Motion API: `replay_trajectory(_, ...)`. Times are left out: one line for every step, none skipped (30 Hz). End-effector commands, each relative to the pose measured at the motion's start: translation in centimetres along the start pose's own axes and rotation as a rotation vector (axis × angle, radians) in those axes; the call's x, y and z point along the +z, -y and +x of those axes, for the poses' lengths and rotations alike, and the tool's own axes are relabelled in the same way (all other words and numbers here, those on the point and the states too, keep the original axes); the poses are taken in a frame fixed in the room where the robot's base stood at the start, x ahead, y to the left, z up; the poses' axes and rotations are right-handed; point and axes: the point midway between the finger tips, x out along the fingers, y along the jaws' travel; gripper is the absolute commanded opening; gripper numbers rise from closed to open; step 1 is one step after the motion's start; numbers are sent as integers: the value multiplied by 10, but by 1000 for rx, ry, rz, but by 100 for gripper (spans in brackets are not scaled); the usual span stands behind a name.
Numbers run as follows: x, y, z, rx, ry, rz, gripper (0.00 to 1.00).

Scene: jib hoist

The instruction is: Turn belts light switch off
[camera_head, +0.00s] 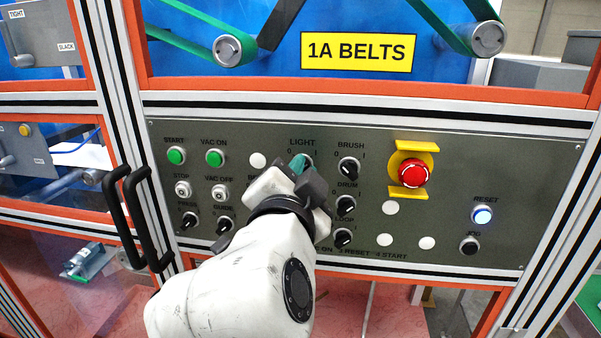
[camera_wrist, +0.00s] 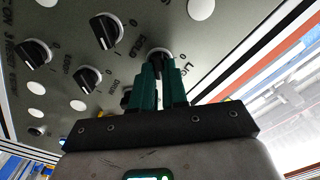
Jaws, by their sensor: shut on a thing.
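The LIGHT switch (camera_head: 309,160) is a black rotary knob below the word LIGHT, with marks 0 and I, on the grey panel under the yellow 1A BELTS sign (camera_head: 358,52). My gripper (camera_head: 299,163) reaches up to it from below, and its green fingertips cover most of the knob. In the wrist view the two green fingers (camera_wrist: 160,72) are shut on the knob (camera_wrist: 159,54), which shows just beyond the tips. The fingers hide which mark the knob points at.
The BRUSH knob (camera_head: 349,168) and DRUM knob (camera_head: 345,206) sit close to the right of my gripper. A red emergency stop (camera_head: 414,173) with yellow guards sticks out farther right. A black door handle (camera_head: 138,218) stands out at the left.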

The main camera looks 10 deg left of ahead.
Motion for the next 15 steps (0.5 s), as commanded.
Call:
replay_trajectory(0,-1,0,2,0,-1,0)
replay_trajectory(0,-1,0,2,0,-1,0)
replay_trajectory(0,-1,0,2,0,-2,0)
replay_trajectory(0,-1,0,2,0,-4,0)
replay_trajectory(0,-1,0,2,0,-6,0)
replay_trajectory(0,-1,0,2,0,-12,0)
replay_trajectory(0,-1,0,2,0,-17,0)
replay_trajectory(0,-1,0,3,0,-25,0)
replay_trajectory(0,-1,0,3,0,-37,0)
replay_trajectory(0,-1,0,2,0,-47,0)
replay_trajectory(0,0,0,2,0,-60,0)
replay_trajectory(0,0,0,2,-1,-79,0)
replay_trajectory(0,0,0,2,-1,-96,0)
replay_trajectory(0,0,0,2,-1,-114,0)
replay_trajectory(0,0,1,3,-2,-141,0)
